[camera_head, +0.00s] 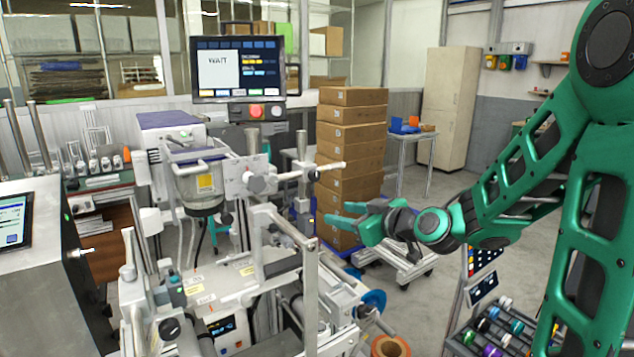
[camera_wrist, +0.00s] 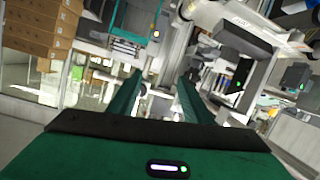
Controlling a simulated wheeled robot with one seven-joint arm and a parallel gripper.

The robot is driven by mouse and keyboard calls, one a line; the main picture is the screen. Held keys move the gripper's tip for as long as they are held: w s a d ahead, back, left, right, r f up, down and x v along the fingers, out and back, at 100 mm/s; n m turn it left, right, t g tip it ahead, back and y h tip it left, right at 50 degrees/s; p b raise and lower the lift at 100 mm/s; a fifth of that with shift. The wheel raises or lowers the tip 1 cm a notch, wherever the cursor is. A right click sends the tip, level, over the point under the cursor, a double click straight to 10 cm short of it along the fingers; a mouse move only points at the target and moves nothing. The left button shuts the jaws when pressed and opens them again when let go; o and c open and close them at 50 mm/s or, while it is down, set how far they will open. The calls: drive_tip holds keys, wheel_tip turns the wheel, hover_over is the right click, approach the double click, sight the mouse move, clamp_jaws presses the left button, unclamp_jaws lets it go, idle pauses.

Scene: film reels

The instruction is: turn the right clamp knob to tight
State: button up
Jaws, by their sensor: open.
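My gripper (camera_head: 338,214) is open and empty in the head view, right of the white machine, its fingers pointing left. A horizontal bar on the machine carries two clamp blocks. A darker knob (camera_head: 257,184) sits on the left block. In the wrist view my two green fingers (camera_wrist: 157,92) stand apart with nothing between them. I cannot tell the knob's setting, nor surely pick it out in the wrist view.
A screen (camera_head: 239,66) reading WAIT stands above the machine. Stacked cardboard boxes (camera_head: 348,140) stand behind my gripper. A rack of coloured rolls (camera_head: 492,330) is at the lower right. Upright machine posts (camera_head: 310,290) stand left of and below my gripper.

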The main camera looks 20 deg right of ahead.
sight(316, 177)
drive_tip(key=w+a+r+t, duration=0.1)
drive_tip(key=w, duration=0.3)
drive_tip(key=w+a+r+t, duration=0.1)
drive_tip(key=w+r, duration=0.1)
drive_tip(key=w, duration=0.2)
drive_tip(key=w+r+t, duration=0.1)
drive_tip(key=w+r, duration=0.1)
drive_tip(key=w, duration=0.3)
drive_tip(key=shift+a+m, duration=0.4)
drive_tip(key=shift+f, duration=0.1)
